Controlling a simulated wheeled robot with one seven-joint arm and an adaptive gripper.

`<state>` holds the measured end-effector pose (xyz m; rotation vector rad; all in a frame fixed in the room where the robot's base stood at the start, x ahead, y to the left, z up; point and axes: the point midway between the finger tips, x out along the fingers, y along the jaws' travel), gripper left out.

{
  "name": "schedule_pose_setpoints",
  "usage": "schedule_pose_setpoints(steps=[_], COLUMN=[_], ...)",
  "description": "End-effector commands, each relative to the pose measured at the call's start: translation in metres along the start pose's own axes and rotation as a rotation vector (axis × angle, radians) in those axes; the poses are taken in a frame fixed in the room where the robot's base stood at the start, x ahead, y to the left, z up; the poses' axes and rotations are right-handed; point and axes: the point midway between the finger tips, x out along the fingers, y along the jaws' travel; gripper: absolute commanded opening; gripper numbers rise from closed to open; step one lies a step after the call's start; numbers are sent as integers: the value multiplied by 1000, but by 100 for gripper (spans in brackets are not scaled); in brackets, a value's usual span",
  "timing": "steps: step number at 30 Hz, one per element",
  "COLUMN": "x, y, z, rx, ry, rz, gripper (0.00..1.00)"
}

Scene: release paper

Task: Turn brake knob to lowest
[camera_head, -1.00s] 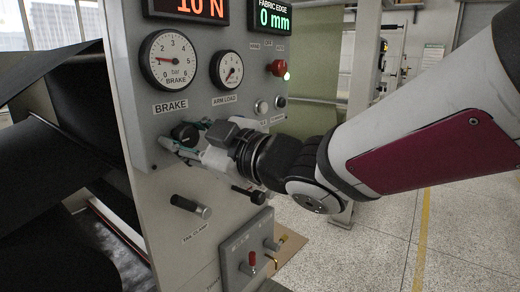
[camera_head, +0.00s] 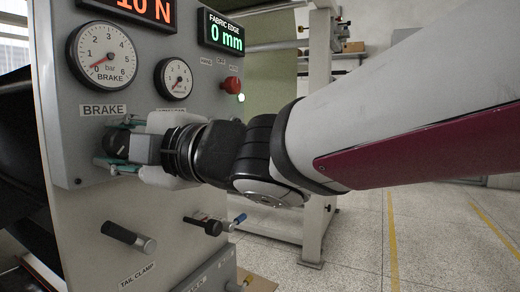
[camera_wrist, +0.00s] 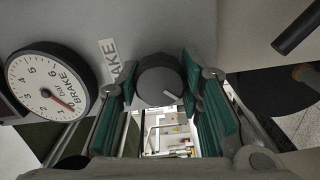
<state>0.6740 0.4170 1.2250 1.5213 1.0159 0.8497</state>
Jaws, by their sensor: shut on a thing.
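The black round brake knob (camera_head: 116,143) sits on the grey panel under the BRAKE label (camera_head: 103,109). In the wrist view the knob (camera_wrist: 158,78) lies between the green finger pads, with a pale mark toward its lower right. My gripper (camera_head: 121,149) is shut on the knob, one finger on either side; it also shows in the wrist view (camera_wrist: 160,88). The fingers hide part of the knob in the head view. The brake gauge (camera_head: 101,54) above has its red needle at about 0 bar; it also shows in the wrist view (camera_wrist: 48,83).
A smaller gauge (camera_head: 174,78) and a red button (camera_head: 231,85) are on the panel to the right. The tail clamp handle (camera_head: 129,237) and another black handle (camera_head: 204,225) stick out below my gripper. Displays read 10 N and 0 mm. Open floor lies to the right.

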Motion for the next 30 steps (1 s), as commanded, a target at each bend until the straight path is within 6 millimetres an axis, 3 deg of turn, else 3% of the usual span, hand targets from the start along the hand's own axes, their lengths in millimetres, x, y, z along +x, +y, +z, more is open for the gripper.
schedule_pose_setpoints(steps=[17,18,21,30], x=[0,0,0,-1], y=[-1,-1,-1,0], z=[-1,-1,-1,0], rx=[-38,-38,-38,-37], ry=[1,2,1,0], rz=[-2,-2,-2,-1], gripper=[6,36,55,55])
